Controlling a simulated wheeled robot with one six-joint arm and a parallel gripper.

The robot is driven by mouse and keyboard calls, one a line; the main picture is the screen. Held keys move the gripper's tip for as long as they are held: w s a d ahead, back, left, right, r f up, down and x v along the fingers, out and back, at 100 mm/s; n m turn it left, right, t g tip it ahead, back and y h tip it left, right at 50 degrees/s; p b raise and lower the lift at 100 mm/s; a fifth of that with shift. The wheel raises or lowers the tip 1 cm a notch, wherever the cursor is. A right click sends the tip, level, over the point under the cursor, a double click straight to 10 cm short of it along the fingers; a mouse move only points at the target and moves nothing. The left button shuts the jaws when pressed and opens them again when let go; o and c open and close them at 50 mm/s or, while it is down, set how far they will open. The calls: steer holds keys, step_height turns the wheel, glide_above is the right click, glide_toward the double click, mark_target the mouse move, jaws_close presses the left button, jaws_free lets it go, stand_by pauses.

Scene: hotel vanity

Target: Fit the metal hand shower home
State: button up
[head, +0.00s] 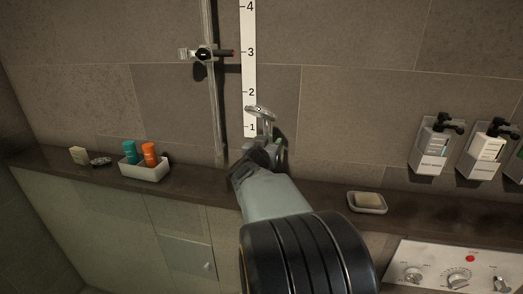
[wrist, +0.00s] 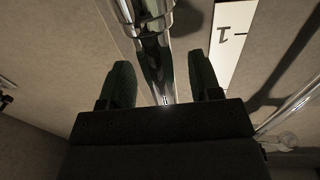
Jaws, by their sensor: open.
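The metal hand shower (head: 262,112) shows in the head view with its flat round head uppermost, in front of the wall near the number strip. Its lower part is hidden behind my arm. My gripper (head: 266,150) is at its handle, low by the ledge. In the wrist view, a chrome shaft (wrist: 155,65), apparently the handle, with a collar runs between the two dark fingers of my gripper (wrist: 163,85). The fingers are apart, one on each side, with visible gaps. A holder (head: 205,54) with a dark knob sits higher on the vertical rail (head: 213,110), empty.
The number strip (head: 249,65) is on the wall between rail and hand shower. On the dark ledge (head: 320,190) stand a white tray with bottles (head: 145,170) at left and a soap dish (head: 367,203) at right. Dispensers (head: 434,147) hang at right above a control panel (head: 450,268).

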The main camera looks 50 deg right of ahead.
steer(key=v, duration=1.3)
steer(key=shift+s+r, duration=0.1)
